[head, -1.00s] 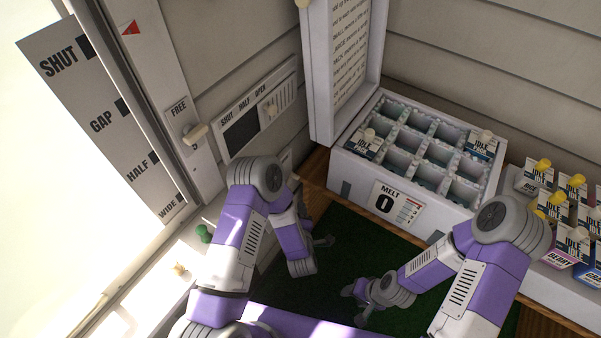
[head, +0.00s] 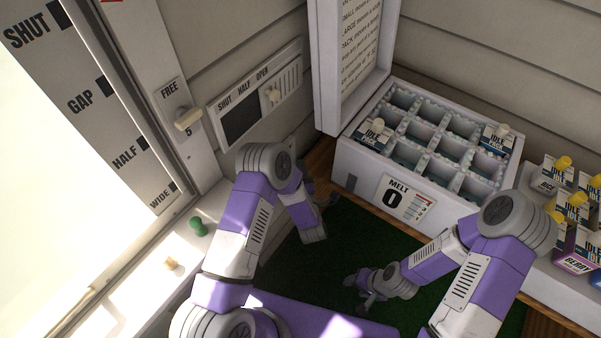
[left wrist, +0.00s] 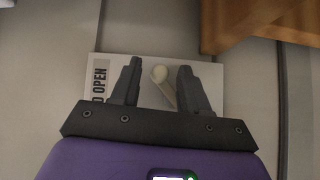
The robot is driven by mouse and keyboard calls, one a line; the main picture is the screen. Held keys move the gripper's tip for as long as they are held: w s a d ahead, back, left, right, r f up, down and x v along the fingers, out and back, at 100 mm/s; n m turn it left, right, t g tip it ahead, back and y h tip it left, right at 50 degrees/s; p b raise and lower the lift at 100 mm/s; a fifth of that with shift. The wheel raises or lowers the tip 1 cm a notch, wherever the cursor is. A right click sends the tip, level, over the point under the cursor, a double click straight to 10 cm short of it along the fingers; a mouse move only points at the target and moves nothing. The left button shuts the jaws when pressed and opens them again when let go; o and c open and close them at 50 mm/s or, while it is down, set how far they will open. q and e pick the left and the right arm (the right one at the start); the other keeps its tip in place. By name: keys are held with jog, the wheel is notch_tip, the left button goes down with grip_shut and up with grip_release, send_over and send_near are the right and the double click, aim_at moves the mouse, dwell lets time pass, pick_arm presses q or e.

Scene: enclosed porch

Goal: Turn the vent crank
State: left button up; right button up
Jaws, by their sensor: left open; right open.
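In the left wrist view a cream crank handle (left wrist: 161,82) with a rounded end stands on a white wall plate (left wrist: 215,75). Part of a label ending in "OPEN" shows on the plate. My left gripper (left wrist: 158,70) is open, with the handle between its fingers in the picture; I cannot tell whether they touch it. In the head view my left gripper (head: 328,198) is low by the wall, partly hidden by my arm, and I cannot make out the crank there. My right gripper (head: 362,290) is open and empty over the green mat.
A lever (head: 188,118) is on the window post. Green (head: 198,227) and cream (head: 171,263) pegs stand on the sill. A divided white cooler (head: 352,165) and several cartons (head: 556,172) are right.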

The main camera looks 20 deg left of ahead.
pick_arm(q)
jog(key=shift+w, duration=0.1)
jog(key=shift+c, duration=0.3)
grip_shut()
jog(key=shift+a+r+g, duration=0.1)
jog(key=shift+g, duration=0.2)
jog(key=m+g+p, duration=0.2)
jog(key=p, duration=0.1)
jog(key=shift+w+f+m+g+h, duration=0.2)
jog(key=shift+w+m+g+h, duration=0.1)
jog(key=shift+w, duration=0.1)
jog(key=shift+w+f+m+g+p, duration=0.15)
jog(key=shift+f+m+g+p, duration=0.15)
jog(key=shift+m+g+p, duration=0.45)
jog(key=shift+f+g+p, duration=0.2)
jog(key=shift+g+p, duration=0.25)
jog(key=shift+g, duration=0.2)
